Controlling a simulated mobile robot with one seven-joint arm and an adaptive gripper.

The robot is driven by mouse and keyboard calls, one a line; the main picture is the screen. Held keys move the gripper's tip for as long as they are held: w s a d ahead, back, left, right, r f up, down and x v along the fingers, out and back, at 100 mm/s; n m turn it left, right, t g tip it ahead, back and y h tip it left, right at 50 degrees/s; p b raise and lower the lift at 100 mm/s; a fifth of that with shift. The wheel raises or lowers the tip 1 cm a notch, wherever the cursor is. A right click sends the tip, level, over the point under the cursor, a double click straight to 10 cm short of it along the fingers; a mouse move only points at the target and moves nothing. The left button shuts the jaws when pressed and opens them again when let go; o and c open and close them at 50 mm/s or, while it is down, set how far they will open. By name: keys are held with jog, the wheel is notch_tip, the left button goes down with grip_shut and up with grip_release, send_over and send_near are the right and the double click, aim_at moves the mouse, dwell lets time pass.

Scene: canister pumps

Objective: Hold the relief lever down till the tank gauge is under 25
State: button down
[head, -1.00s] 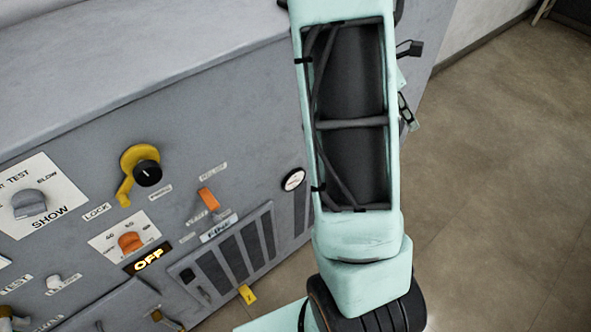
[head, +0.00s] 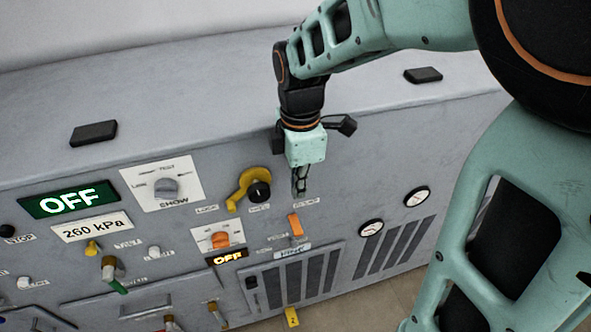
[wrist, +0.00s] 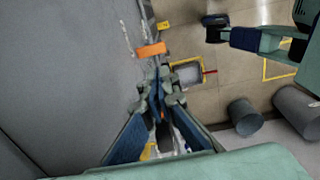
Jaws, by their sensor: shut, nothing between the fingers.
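The orange relief lever (head: 295,224) sticks out from the front panel, under a small label. It also shows in the wrist view (wrist: 151,50), just beyond my fingertips. My gripper (head: 300,194) is shut and empty, pointing down in front of the panel just above the lever; a small gap seems to lie between them. Its fingertips meet in the wrist view (wrist: 160,76).
A yellow-handled black knob (head: 259,191) is left of my gripper, with an orange knob (head: 221,239) below it. A display (head: 91,227) reads 260 kPa, under a green OFF sign (head: 68,200). Vent slots (head: 300,275) lie below the lever. Bins (wrist: 245,116) stand on the floor.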

aim_at(297, 230)
jog(key=shift+f, duration=0.1)
jog(key=f, duration=1.4)
jog(key=shift+w, duration=0.25)
